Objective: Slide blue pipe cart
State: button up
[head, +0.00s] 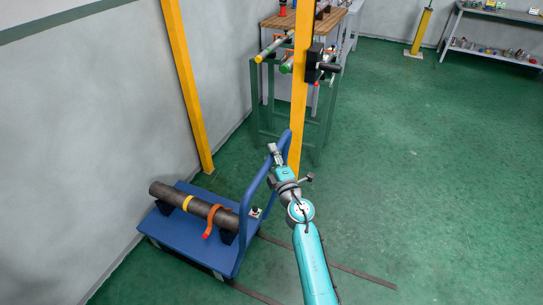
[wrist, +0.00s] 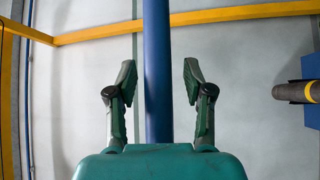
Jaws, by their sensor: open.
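The blue pipe cart (head: 176,233) stands low on the floor beside the left wall. Its tall blue push handle (head: 246,206) rises at its right end. A dark pipe (head: 197,207) with a yellow band lies across the cart, with an orange strap over it. My gripper (head: 274,155) is near the top of the handle. In the wrist view, the two open fingers (wrist: 160,80) stand on either side of the blue handle bar (wrist: 157,30), with gaps showing on both sides. The deck edge (wrist: 312,68) and pipe (wrist: 292,92) show at the right there.
A yellow post (head: 299,100) stands just behind my gripper, and another yellow post (head: 186,85) is by the wall. A green pipe rack (head: 256,95) and a wooden-topped bench (head: 285,22) are behind. Dark floor rails (head: 360,277) run past the cart. Open green floor lies right.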

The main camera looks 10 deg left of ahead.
jog(key=shift+s+d, duration=0.1)
jog(key=v, duration=1.1)
jog(key=shift+s, duration=0.35)
jog(key=shift+d, duration=0.15)
